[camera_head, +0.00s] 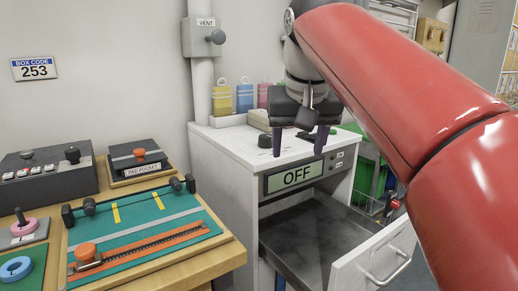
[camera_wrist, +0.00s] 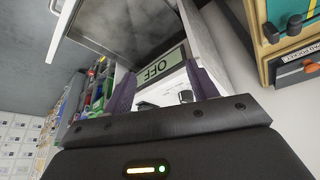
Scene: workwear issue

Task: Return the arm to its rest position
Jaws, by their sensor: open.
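My gripper (camera_head: 299,142) is open, its two dark purple fingers apart with nothing between them. In the head view it hangs in front of the white cabinet (camera_head: 221,165), above the OFF display (camera_head: 293,178). The red arm reaches in from the right and hides part of the scene behind it. In the wrist view the gripper (camera_wrist: 163,88) points toward the cabinet, and the OFF display (camera_wrist: 160,66) shows upside down between the fingers.
The cabinet's drawer (camera_head: 375,262) stands open and looks empty inside. A wooden bench (camera_head: 205,265) at left holds a green zip board (camera_head: 140,232) and control boxes. Several coloured tags (camera_head: 244,97) stand at the cabinet's back. A vent box (camera_head: 203,37) is on the wall pipe.

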